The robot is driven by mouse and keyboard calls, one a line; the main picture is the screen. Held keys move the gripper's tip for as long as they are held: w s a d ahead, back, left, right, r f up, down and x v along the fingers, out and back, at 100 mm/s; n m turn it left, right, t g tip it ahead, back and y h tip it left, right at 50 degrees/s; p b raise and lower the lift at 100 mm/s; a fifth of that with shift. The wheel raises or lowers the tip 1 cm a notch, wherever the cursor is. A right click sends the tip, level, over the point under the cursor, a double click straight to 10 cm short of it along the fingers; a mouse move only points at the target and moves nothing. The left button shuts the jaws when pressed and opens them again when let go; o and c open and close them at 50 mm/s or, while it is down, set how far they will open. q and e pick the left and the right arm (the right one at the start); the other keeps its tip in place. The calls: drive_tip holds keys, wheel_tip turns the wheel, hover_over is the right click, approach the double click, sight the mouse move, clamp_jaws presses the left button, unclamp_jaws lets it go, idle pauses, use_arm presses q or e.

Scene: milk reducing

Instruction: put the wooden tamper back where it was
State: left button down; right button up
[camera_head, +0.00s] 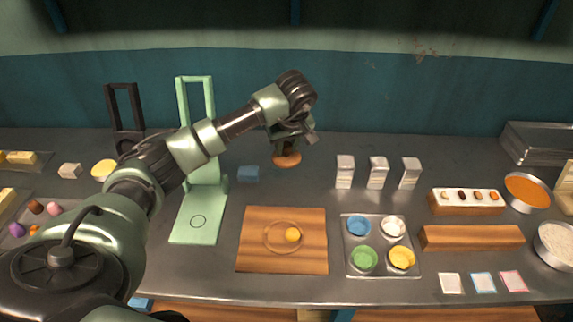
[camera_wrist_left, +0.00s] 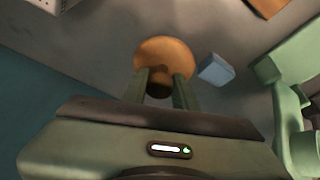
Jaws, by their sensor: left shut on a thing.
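My left gripper (camera_head: 287,140) reaches over to the back middle of the counter and is shut on the wooden tamper (camera_head: 287,159). The tamper is an orange-brown wooden piece with a round, wide base. In the left wrist view the tamper (camera_wrist_left: 165,58) sits between the two fingers of my left gripper (camera_wrist_left: 160,85), its round base pointing away from the wrist. I cannot tell whether the base touches the counter. My right gripper is not in view.
A blue block (camera_head: 248,173) lies just left of the tamper, also in the left wrist view (camera_wrist_left: 216,70). A green stand (camera_head: 199,220) is farther left. Several white cartons (camera_head: 345,172) stand to the right. A wooden board (camera_head: 254,258) with a yellow ball (camera_head: 292,235) lies in front.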

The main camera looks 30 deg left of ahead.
use_arm(q)
wheel_tip(320, 180, down, 8)
drive_tip(key=shift+r+p, duration=0.1)
drive_tip(key=shift+p, duration=0.55)
drive_tip(key=c, duration=1.5)
unclamp_jaws()
drive_tip(key=shift+f, duration=0.2)
drive_tip(key=o, duration=0.4)
drive_tip(key=shift+r, duration=0.1)
drive_tip(key=shift+r, duration=0.2)
drive_tip(key=shift+s+d+r, duration=0.1)
drive_tip(key=shift+r, duration=0.25)
drive_tip(key=b+v, duration=0.2)
drive_tip(key=v, duration=0.9)
